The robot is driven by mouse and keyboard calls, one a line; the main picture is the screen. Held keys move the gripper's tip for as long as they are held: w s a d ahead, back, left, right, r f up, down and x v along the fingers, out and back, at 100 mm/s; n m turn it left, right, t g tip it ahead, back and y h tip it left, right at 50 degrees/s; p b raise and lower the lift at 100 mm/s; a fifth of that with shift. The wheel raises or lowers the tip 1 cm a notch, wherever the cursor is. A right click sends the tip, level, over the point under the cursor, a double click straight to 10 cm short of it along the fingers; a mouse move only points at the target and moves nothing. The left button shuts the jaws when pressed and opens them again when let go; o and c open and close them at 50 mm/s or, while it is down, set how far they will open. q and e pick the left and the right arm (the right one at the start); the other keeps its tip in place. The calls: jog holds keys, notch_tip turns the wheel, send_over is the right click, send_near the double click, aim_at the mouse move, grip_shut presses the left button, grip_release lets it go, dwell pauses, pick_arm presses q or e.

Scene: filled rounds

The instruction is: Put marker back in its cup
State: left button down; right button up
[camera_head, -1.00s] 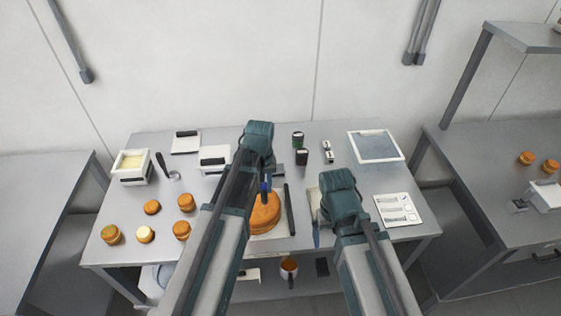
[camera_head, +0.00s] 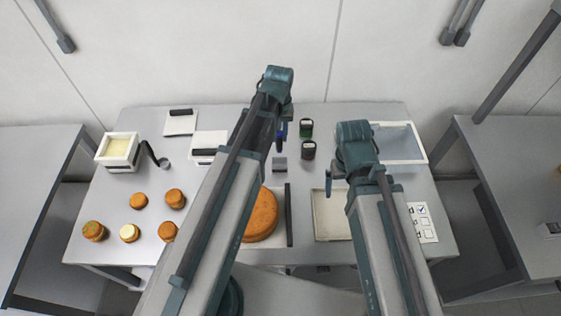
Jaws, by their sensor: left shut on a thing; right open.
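My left gripper (camera_head: 280,142) is over the middle of the table, shut on a slim blue marker (camera_head: 283,130); the arm and jaws hide part of it. A small grey cup-like block (camera_head: 280,164) stands just below the marker in the picture; I cannot tell whether it is the marker's cup. The marker appears apart from it. My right gripper (camera_head: 334,178) is open and empty at the upper edge of a pale tray, right of the dark jars.
Two dark jars (camera_head: 309,151) stand right of the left gripper. A large orange cake (camera_head: 262,217) and a dark bar (camera_head: 289,215) lie in front. Several small cakes (camera_head: 139,200) are at left. A pale tray (camera_head: 333,229), a clear-lidded bin (camera_head: 404,143) and a checklist (camera_head: 423,222) are at right.

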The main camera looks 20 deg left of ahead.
aim_at(279, 147)
pick_arm(q)
jog(key=shift+f+b, duration=3.05)
jog(key=shift+f, duration=0.1)
pick_arm(e)
notch_tip(279, 147, down, 6)
jog(key=shift+f, duration=0.15)
pick_arm(q)
jog(key=shift+f, duration=0.1)
pick_arm(e)
jog(key=shift+f, duration=0.1)
pick_arm(q)
notch_tip(279, 147, down, 4)
jog(key=b, duration=0.3)
jog(key=shift+r+b, duration=0.25)
jog(key=shift+b, duration=0.1)
pick_arm(e)
notch_tip(279, 147, down, 4)
jog(key=shift+r, duration=0.25)
pick_arm(q)
jog(key=shift+f, duration=0.15)
pick_arm(e)
jog(key=shift+f, duration=0.2)
pick_arm(q)
jog(key=c, duration=0.7)
grip_release()
jog(key=shift+o, duration=0.2)
pick_arm(e)
jog(key=shift+r, duration=0.15)
